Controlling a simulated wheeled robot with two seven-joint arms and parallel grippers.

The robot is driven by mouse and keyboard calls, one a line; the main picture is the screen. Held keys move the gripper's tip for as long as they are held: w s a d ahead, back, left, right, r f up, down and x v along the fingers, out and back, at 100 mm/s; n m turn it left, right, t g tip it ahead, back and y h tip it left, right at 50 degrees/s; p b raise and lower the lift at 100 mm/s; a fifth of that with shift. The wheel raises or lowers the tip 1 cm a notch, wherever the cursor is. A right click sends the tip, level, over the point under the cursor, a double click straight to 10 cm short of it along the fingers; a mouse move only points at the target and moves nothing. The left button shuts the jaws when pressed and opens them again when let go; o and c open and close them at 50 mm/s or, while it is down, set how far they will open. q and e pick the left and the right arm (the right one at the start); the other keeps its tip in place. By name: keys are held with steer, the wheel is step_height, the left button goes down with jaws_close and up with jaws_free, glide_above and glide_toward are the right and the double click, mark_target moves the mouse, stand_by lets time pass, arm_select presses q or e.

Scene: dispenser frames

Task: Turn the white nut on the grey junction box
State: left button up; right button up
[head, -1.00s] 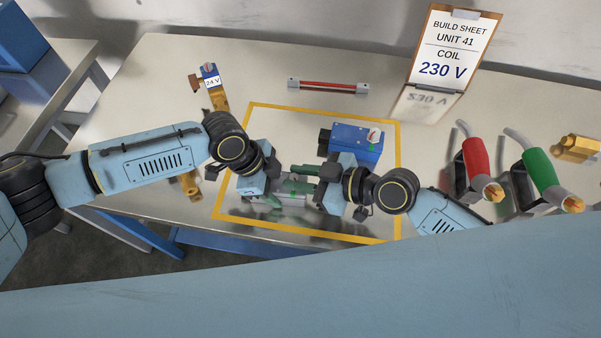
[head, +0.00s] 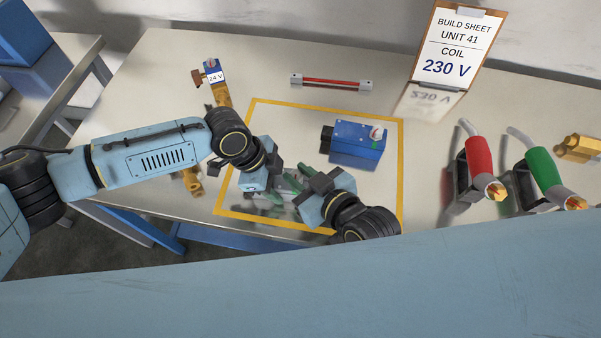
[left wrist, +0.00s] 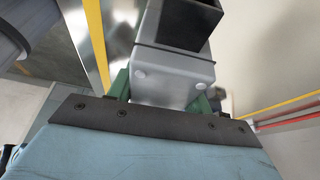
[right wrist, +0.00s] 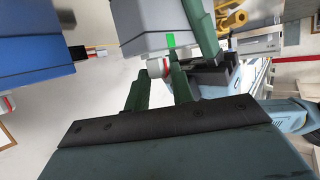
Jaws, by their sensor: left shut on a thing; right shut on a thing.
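The grey junction box (left wrist: 172,78) is gripped between the green fingers of my left gripper (left wrist: 160,95) in the left wrist view. It also shows in the right wrist view (right wrist: 152,22), with a green mark on its side. The white nut (right wrist: 157,67) with a red band sits at the box's end, between the fingertips of my right gripper (right wrist: 160,78), which is shut on it. In the head view my left gripper (head: 276,186) and right gripper (head: 303,189) meet over the front of the yellow outline; their fingers and links hide most of the box and the nut.
A blue box (head: 357,141) stands inside the yellow outline (head: 401,170). A red rod (head: 331,82) lies behind it. A brass valve with a blue 24 V block (head: 213,75) is at left. Red (head: 478,156) and green (head: 543,166) tools stand in holders at right. A build sheet (head: 449,45) reads 230 V.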

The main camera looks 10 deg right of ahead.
arm_select(q)
steer(key=shift+d, duration=0.1)
stand_by(0.3)
arm_select(e)
steer(key=o, duration=1)
steer(key=shift+s+d, duration=0.1)
steer(key=v, duration=1.2)
arm_select(q)
steer(key=o, duration=1.2)
